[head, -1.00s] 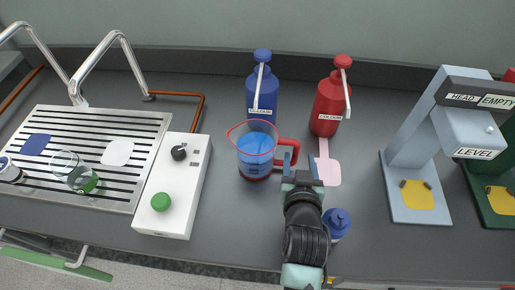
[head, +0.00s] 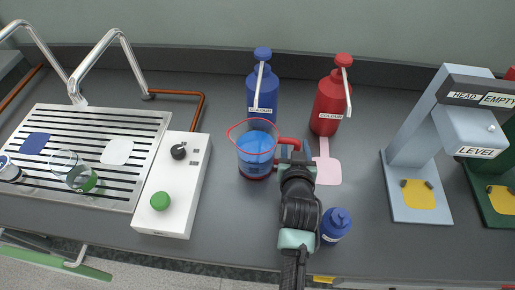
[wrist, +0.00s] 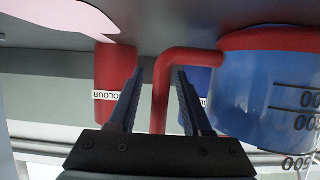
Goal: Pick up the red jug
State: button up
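The red jug (head: 256,158) stands upright on the grey counter in the head view. It is clear, with a red rim, red base and red handle, and blue contents with dark volume marks. In the wrist view the jug (wrist: 265,95) fills the right side and appears upside down. My gripper (head: 295,150) is at the jug's right side, at the handle. In the wrist view my gripper (wrist: 160,75) is open, with its two dark fingers on either side of the red handle (wrist: 161,95). I see gaps between the fingers and handle.
A blue pump bottle (head: 262,88) and a red pump bottle (head: 330,100) stand behind the jug. A white control box (head: 172,190) is to the left. A small blue-capped bottle (head: 335,225) is close beside my arm. A grey level stand (head: 420,205) is to the right.

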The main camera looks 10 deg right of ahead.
grip_shut()
dwell(0.9)
jog(key=shift+r, duration=0.15)
dwell(0.3)
